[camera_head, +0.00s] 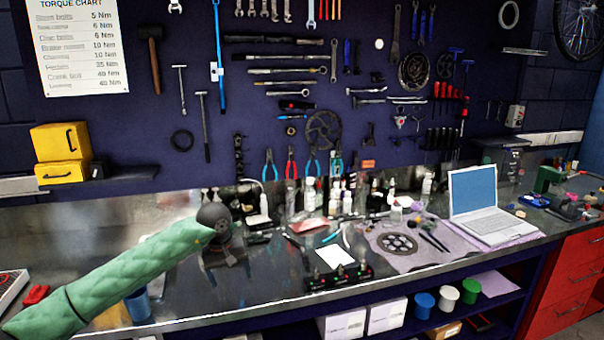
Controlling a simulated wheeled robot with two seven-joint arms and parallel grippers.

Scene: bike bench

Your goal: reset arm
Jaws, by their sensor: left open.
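My left arm, in a green quilted sleeve, reaches in from the lower left of the head view. Its dark wrist ends in my left gripper (230,258), over the left part of the metal workbench (165,222). The gripper is open; I see nothing held in it. Its fingers are small and dark against the bench, so I cannot tell whether they touch it. My right gripper is not in view.
Several bottles stand behind. A laptop (487,205) and a chainring (397,243) on a cloth are further right. A blue cup (138,305) is below my arm.

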